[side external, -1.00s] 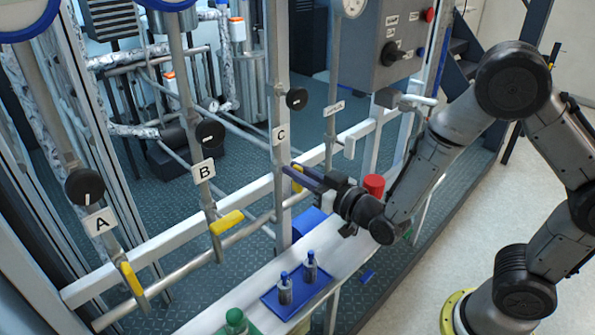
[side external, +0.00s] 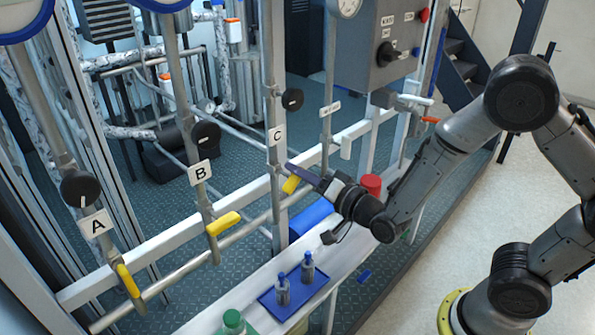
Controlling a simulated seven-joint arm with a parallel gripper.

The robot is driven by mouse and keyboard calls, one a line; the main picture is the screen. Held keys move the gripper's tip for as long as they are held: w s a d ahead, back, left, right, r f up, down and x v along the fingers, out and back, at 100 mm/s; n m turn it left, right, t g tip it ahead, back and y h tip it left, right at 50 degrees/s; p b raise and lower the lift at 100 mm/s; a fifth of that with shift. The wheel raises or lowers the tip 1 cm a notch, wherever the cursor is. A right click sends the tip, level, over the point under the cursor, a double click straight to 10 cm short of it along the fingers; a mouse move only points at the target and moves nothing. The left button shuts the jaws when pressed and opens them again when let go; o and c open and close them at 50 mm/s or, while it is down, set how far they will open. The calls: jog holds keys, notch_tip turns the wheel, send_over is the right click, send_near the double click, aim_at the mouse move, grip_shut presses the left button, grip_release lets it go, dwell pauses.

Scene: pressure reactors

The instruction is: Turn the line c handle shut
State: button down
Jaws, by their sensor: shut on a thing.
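The line c handle (side external: 291,184) is a small yellow lever on the vertical pipe below the C label (side external: 277,135). It slants up to the right, out from the pipe, and its outer end is partly hidden by my fingers. My gripper (side external: 298,173) reaches in from the right with its dark fingers at this lever and is shut on it. The exact contact is small and partly covered.
Yellow handles of line B (side external: 224,223) and line A (side external: 128,281) sit to the left. A blue tray (side external: 288,311) with two small bottles, a green-capped bottle (side external: 233,321) and a red cylinder (side external: 371,184) are on the white bench nearby. A grey control box (side external: 385,50) stands behind.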

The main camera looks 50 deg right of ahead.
jog(key=m, duration=0.3)
jog(key=shift+d+f+m, duration=0.15)
jog(key=shift+f+m, duration=0.1)
jog(key=shift+m, duration=0.15)
jog(key=shift+f+m, duration=0.2)
jog(key=shift+m, duration=0.75)
jog(key=shift+f+m, duration=0.15)
jog(key=shift+m, duration=0.8)
jog(key=c, duration=0.9)
grip_release()
jog(key=shift+o, duration=0.2)
jog(key=s, duration=1.4)
jog(key=shift+w+d, duration=0.1)
jog(key=shift+d, duration=0.05)
